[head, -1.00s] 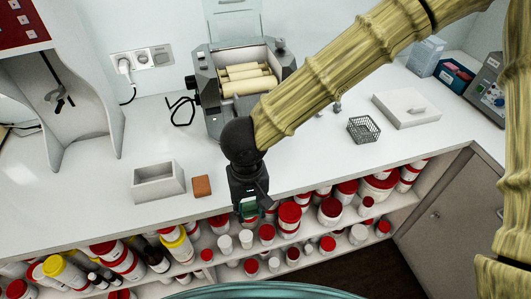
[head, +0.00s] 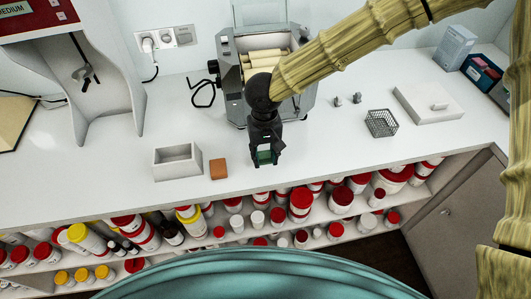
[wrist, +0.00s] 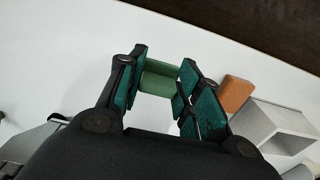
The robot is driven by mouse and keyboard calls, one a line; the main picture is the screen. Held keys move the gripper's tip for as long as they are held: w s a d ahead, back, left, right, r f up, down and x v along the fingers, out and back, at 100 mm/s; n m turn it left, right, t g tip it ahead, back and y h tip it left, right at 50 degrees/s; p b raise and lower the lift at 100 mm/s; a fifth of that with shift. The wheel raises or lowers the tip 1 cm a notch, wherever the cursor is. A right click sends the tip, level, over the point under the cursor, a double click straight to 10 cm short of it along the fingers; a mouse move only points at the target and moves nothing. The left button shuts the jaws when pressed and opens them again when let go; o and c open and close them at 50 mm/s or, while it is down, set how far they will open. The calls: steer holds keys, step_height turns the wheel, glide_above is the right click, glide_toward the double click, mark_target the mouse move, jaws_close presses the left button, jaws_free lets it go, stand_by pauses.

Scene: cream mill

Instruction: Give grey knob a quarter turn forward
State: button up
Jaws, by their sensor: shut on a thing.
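The grey three-roll mill (head: 231,83) with cream rollers stands on the counter against the back wall. A dark knob (head: 213,66) sticks out from its left side. My arm covers much of the mill's right side, and I cannot clearly make out a grey knob. My gripper (head: 264,158) points down in front of the mill near the counter's front edge.
A grey open box (head: 177,162) and an orange block (head: 218,169) lie left of my gripper. A wire basket (head: 381,123), a white lidded slab (head: 428,102) and small grey pieces (head: 356,98) lie to the right. Shelves with red-lidded jars run below the counter.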

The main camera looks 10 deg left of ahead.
mark_target(265, 157)
steer(key=shift+w, duration=0.7)
steer(key=shift+w+f+p, duration=0.2)
steer(key=shift+p, duration=0.15)
step_height(265, 157, down, 3)
steer(key=shift+a+f+p, duration=0.1)
steer(key=shift+f+p, duration=0.1)
steer(key=shift+p, duration=0.3)
steer(key=o, duration=0.9)
steer(key=shift+f, duration=0.1)
step_height(265, 157, up, 12)
steer(key=shift+r+b, duration=0.15)
steer(key=shift+b, duration=0.9)
